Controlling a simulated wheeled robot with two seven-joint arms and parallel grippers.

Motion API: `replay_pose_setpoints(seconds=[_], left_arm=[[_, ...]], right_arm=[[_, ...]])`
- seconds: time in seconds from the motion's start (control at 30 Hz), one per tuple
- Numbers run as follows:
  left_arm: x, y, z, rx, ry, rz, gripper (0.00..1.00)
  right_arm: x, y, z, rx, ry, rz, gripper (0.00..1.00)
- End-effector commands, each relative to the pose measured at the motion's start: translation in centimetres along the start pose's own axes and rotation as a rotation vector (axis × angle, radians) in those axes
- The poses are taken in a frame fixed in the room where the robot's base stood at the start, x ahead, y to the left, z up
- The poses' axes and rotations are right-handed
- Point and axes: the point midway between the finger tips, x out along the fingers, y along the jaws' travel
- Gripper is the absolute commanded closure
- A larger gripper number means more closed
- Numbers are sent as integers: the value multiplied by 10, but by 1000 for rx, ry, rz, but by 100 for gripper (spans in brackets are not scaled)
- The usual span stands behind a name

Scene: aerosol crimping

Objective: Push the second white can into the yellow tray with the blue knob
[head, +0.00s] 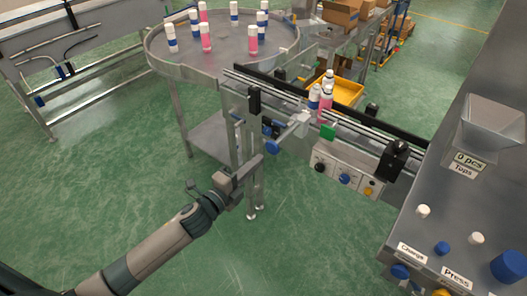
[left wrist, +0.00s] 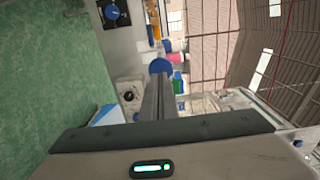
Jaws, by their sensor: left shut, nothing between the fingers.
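The blue knob (head: 272,147) sits on the near end of a pusher rod beside the conveyor. My left gripper (head: 259,160) is shut and empty, with its tips close to the knob; I cannot tell whether they touch. In the left wrist view the knob (left wrist: 160,66) shows just beyond the fingertips (left wrist: 159,78). A white can with a blue band (head: 314,98) and a pink can (head: 326,102) stand close together by the conveyor rails. Another white-topped can (head: 328,77) shows behind them at the yellow tray (head: 349,91). My right gripper is out of view.
A round table (head: 225,55) with several blue-banded and pink cans stands behind the conveyor. A grey machine panel (head: 455,220) fills the right. Open green floor lies in front.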

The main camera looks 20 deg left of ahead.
Motion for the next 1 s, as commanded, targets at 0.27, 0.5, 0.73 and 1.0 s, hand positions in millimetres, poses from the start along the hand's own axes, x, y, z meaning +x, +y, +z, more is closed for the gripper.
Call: replay_pose_setpoints(seconds=[0.27,0.5,0.73,1.0], left_arm=[[34,-2,0,1,-1,1,100],[42,0,0,1,1,0,100],[41,0,0,1,0,0,100],[58,1,1,1,-1,-1,100]], right_arm=[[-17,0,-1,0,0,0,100],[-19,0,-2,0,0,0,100],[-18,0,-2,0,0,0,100],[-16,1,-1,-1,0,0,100]])
